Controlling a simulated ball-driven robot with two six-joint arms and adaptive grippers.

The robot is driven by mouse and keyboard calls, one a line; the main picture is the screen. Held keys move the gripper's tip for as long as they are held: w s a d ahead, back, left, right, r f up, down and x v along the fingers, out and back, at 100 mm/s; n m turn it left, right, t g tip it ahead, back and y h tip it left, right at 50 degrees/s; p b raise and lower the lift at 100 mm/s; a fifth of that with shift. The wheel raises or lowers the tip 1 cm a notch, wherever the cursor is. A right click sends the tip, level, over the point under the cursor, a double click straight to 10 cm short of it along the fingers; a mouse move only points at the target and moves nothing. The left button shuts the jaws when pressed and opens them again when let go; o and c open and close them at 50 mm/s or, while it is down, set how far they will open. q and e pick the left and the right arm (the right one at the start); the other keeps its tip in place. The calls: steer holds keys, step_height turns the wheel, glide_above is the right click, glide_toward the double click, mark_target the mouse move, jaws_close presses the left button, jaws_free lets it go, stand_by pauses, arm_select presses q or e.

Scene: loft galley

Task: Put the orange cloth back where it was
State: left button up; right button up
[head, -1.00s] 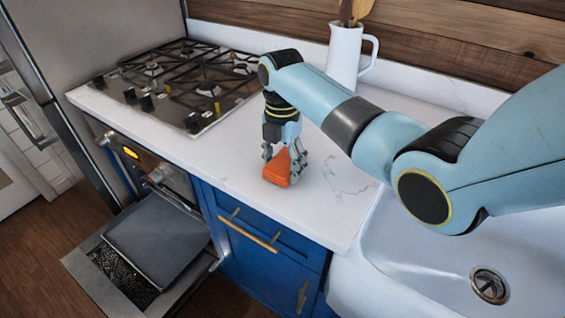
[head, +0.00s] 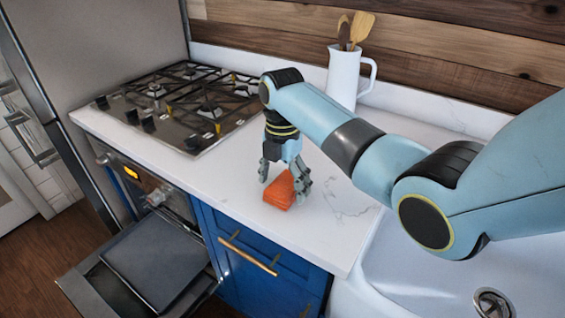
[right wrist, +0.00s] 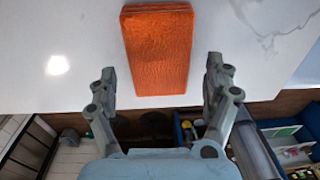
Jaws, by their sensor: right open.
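The orange cloth (head: 279,193) is a folded, thick piece on the white counter near its front edge, above the blue cabinet. In the right wrist view the cloth (right wrist: 158,50) looks like a textured rectangle with layered folds at its far end. My right gripper (head: 284,180) is down at the cloth, with its fingers spread on both sides. The right wrist view shows the open jaws (right wrist: 161,75) with a gap between the cloth and each finger. Part of the cloth is hidden behind a finger in the head view. My left gripper is not in view.
A gas stove (head: 180,100) lies left on the counter (head: 235,160). The oven door (head: 95,285) hangs open below, with a dark tray (head: 155,262) over it. A white jug (head: 343,78) with wooden utensils stands behind my arm. The sink (head: 420,285) is at right.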

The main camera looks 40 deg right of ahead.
mark_target(282, 185)
step_height(282, 185, up, 11)
steer(key=shift+w+d+b, duration=0.15)
steer(key=shift+w+b, duration=0.1)
steer(key=shift+b, duration=0.1)
steer(key=shift+f, duration=0.15)
